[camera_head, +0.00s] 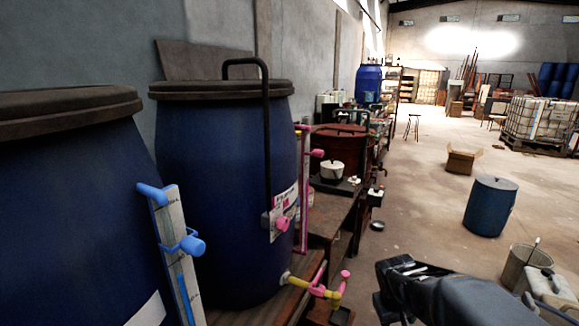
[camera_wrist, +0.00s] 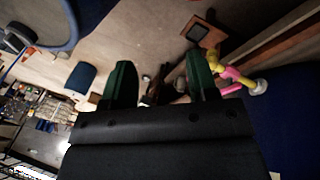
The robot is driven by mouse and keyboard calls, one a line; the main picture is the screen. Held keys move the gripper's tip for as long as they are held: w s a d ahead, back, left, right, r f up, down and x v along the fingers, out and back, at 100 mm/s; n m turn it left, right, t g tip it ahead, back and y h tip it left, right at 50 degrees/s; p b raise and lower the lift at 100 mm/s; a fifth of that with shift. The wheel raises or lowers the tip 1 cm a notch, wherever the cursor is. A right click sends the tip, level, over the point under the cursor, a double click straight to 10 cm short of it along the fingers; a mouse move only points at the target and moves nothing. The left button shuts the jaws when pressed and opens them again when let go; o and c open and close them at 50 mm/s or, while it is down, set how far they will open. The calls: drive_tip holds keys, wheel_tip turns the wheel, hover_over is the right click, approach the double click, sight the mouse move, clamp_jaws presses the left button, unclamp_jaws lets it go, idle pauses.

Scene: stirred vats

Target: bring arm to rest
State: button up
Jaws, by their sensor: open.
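My gripper shows in the wrist view (camera_wrist: 160,88) with its two dark green fingers spread apart. It is open, and nothing is between the fingers. In the head view my dark arm (camera_head: 450,295) reaches in at the bottom right, beside the vats and clear of them; the fingertips are hard to make out there. A large blue vat (camera_head: 225,170) with a dark lid and a bent black pipe stands on a wooden bench to the left of my arm. A yellow and pink tap (camera_head: 325,291) sticks out low on it, and also shows right of my fingers in the wrist view (camera_wrist: 228,75).
Another blue vat (camera_head: 70,220) with a light-blue fitting fills the near left. A blue drum (camera_head: 490,207), a grey bin (camera_head: 517,270) and a white canister (camera_head: 552,290) stand on the floor at right. A cardboard box (camera_head: 462,161) lies farther off.

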drive_tip(key=s+a+r+t+y+p, duration=0.1)
drive_tip(key=s+a+r+y, duration=0.2)
drive_tip(key=s+a+r, duration=0.3)
drive_tip(key=shift+s+a+r+m, duration=0.35)
drive_tip(key=shift+s+a, duration=1.2)
drive_tip(key=shift+s, duration=0.9)
